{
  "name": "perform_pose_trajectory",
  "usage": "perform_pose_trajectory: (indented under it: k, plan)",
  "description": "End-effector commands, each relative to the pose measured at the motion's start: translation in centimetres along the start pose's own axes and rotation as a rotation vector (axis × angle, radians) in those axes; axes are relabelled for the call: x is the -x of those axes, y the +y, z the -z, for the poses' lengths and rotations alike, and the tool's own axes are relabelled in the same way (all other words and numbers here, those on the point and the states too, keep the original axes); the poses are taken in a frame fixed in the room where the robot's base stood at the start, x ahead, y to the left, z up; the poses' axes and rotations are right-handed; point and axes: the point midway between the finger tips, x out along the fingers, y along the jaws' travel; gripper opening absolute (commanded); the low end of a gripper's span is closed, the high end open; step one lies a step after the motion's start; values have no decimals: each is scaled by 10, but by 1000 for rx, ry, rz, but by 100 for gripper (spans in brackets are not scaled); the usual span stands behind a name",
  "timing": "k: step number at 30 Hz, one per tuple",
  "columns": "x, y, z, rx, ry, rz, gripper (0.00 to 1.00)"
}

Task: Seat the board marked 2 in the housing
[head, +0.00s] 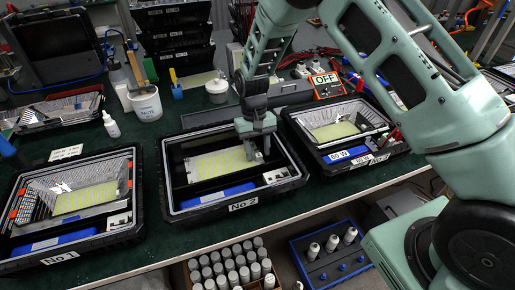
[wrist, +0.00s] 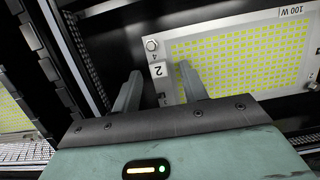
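The board marked 2 (wrist: 240,55) is a pale panel with a grid of yellow dots. The wrist view shows its "2" label and "100 W" print. In the head view the board (head: 212,167) lies inside the black housing labelled No 2 (head: 169,198), at the middle of the bench. I cannot tell whether it sits fully flat. My gripper (head: 257,154) is low over the board's right end in the head view. In the wrist view my gripper (wrist: 159,71) has its fingers apart, one beyond the board's edge and one over its face. Contact with the board is unclear.
A white cup (head: 146,105), a small bottle (head: 111,125) and a meter marked OFF (head: 327,90) stand behind. Crates of cylinders (head: 293,245) are below the bench's front edge.

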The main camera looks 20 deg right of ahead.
Motion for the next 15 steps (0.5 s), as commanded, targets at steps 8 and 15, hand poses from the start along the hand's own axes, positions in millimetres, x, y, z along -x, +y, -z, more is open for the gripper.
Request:
perform_pose_trajectory:
  k: [8,15]
  plan:
    - [3,0,0,0,0,0,43]
    - [39,0,1,0,5,1,43]
